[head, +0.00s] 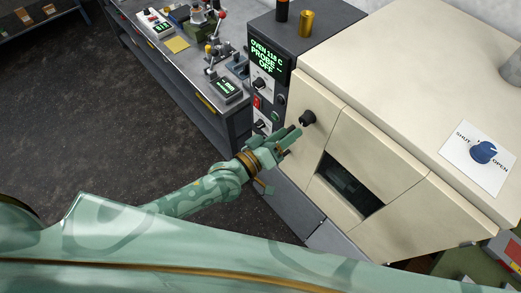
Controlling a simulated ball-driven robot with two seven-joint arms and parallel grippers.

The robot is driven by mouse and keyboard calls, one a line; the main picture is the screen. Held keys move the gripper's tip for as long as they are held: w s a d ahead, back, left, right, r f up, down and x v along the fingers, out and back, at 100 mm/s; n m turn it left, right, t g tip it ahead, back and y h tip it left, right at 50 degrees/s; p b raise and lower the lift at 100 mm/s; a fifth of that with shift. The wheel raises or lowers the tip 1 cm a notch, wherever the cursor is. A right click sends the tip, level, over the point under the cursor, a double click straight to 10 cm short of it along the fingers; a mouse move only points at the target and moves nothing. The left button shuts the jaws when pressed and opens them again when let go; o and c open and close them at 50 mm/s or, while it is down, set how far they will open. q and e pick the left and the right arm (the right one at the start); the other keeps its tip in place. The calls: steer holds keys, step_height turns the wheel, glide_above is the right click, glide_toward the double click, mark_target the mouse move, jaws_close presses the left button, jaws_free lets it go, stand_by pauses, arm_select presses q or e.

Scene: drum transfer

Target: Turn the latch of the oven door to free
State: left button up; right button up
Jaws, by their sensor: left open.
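The cream oven (400,60) fills the right side of the head view. A black latch knob (307,118) stands out from the upper left of its front door (325,125). My left gripper (291,134) is open, with its fingertips just below and left of the knob. I cannot tell whether they touch it. No object shows between its fingers. My right gripper is not in view.
A dark window (350,185) is in the oven front. A blue knob (483,152) sits on a SHUT/OPEN plate on the oven top. The control panel (265,75) reads "OVEN 118 C PROBE OFF". A cluttered bench (185,65) stands behind; dark floor is clear at left.

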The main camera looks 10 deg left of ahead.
arm_select(q)
steer(key=v, duration=1)
steer(key=shift+b, duration=0.45)
steer(key=s+a+f+m+g+y+b, duration=0.25)
steer(key=a+f, duration=0.25)
steer(key=f, duration=0.7)
steer(key=s+a+f+m+g+y+b, duration=0.25)
steer(key=a+f, duration=0.25)
steer(key=f, duration=0.8)
steer(key=s+a+f+m+g+y+b, duration=0.1)
steer(key=s+a+f+g+y+b, duration=0.3)
steer(key=f, duration=0.8)
steer(key=s+a+f+g+y+b, duration=0.1)
steer(key=s+a+f+b, duration=0.2)
steer(key=s+f, duration=0.45)
steer(key=s+a+f+g+y+b, duration=0.1)
steer(key=s+a+f+b, duration=0.2)
steer(key=s+f, duration=0.45)
steer(key=s+d+f+g+b, duration=0.2)
steer(key=s+d+f+b, duration=0.2)
steer(key=s+f+b, duration=0.2)
step_height(320, 180, down, 4)
steer(key=shift+s+r+g, duration=0.1)
steer(key=shift+s+g, duration=0.3)
steer(key=shift+s, duration=0.8)
